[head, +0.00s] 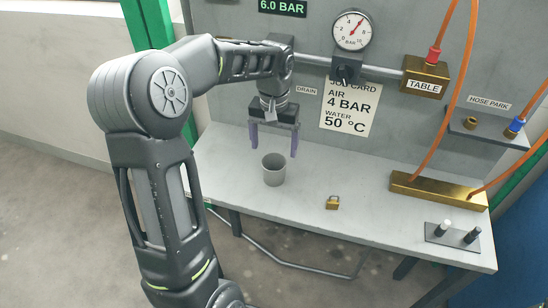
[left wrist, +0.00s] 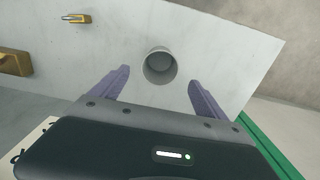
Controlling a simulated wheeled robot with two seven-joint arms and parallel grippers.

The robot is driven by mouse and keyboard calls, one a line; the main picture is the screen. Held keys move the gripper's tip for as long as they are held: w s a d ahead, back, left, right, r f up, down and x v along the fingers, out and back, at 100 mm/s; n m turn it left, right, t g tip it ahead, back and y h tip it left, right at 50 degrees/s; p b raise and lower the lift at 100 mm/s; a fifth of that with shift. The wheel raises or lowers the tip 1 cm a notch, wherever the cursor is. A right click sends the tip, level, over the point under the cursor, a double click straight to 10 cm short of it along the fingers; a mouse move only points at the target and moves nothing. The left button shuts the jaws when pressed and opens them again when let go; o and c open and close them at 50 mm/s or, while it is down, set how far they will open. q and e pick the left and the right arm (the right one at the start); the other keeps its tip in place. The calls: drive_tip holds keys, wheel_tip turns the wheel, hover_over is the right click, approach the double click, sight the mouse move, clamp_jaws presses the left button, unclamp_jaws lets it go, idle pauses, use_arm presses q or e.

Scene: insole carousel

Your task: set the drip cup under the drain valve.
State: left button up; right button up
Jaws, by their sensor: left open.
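The grey drip cup (head: 273,170) stands upright on the table, left of its middle. My left gripper (head: 271,148) is open and points down, just above and behind the cup, with nothing between its fingers. In the left wrist view the cup (left wrist: 160,66) shows ahead of and between the two spread fingers (left wrist: 160,88), apart from them. The DRAIN label (head: 306,91) is on the back panel right of the gripper. The drain valve itself cannot be made out; my left arm and gripper cover the panel beside the label. My right gripper is not in view.
A brass padlock (head: 332,202) lies on the table right of the cup. A brass manifold (head: 438,191) with orange hoses and a small plate with two pegs (head: 453,236) are at the right. A gauge (head: 351,31) and job card (head: 348,105) are behind. The table's front left is clear.

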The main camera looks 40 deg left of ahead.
use_arm(q)
wheel_tip(320, 180, up, 4)
drive_tip(key=shift+r, duration=0.15)
drive_tip(key=shift+o, duration=0.4)
